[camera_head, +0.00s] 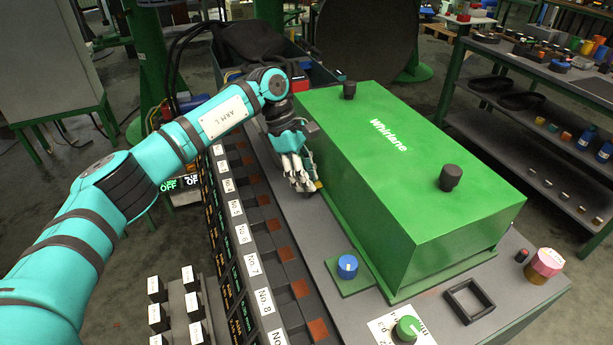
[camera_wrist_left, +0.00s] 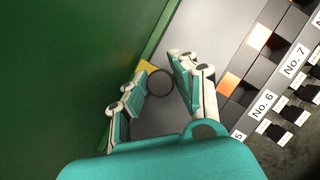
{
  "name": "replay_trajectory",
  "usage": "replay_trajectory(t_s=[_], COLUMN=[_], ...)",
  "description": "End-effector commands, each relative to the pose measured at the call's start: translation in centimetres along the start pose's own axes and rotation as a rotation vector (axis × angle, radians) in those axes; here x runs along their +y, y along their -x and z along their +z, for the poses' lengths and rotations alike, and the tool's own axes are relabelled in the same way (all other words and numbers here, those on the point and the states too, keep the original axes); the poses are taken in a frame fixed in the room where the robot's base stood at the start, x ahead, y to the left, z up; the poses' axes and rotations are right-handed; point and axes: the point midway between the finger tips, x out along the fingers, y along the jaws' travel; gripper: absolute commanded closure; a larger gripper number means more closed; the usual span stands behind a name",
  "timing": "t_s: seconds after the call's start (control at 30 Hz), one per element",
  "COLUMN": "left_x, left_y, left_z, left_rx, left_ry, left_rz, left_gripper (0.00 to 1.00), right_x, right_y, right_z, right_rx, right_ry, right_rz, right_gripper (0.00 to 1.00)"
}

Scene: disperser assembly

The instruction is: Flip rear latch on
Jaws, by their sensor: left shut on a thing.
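The green box (camera_head: 400,175) marked "Whirlane" stands on the grey bench, with two black knobs on its top. My left gripper (camera_head: 303,186) points down beside the box's left side, close to the bench top. In the left wrist view my left gripper (camera_wrist_left: 158,90) has a finger on each side of a dark round knob, the rear latch (camera_wrist_left: 160,82), and is shut on it. A yellow piece (camera_wrist_left: 148,67) shows beside the knob, next to the box's green base edge. In the head view the fingers hide the latch. My right gripper is in neither view.
A row of numbered slots (camera_head: 262,245) with white labels runs along the bench left of the box. A blue knob (camera_head: 347,266) on a green plate, a green dial (camera_head: 407,328) and an empty black square frame (camera_head: 469,301) lie nearer the front.

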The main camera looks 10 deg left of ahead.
Motion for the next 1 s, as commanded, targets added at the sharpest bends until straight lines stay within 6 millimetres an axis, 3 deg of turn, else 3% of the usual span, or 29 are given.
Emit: replay_trajectory(t_s=[0.1, 0.13, 0.2, 0.57, 1.0], left_x=[0.1, 0.1, 0.1, 0.1, 0.1], left_y=[0.1, 0.1, 0.1, 0.9, 9.5], left_z=[0.1, 0.1, 0.1, 0.0, 0.1], left_rx=[-0.001, -0.001, -0.001, 0.0, 0.0], left_ry=[-0.003, -0.003, -0.003, -0.001, -0.001], left_rz=[0.003, 0.003, 0.003, 0.002, 0.004], left_gripper=[1.0, 0.71, 0.64, 0.64, 0.64], right_x=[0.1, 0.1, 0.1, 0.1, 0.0], right_y=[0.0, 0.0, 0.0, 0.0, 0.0], right_z=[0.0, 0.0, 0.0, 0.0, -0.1], right_rx=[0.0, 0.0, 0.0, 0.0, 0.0], right_ry=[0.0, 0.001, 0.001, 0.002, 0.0], right_rz=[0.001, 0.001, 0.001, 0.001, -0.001], right_gripper=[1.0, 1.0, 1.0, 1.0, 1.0])
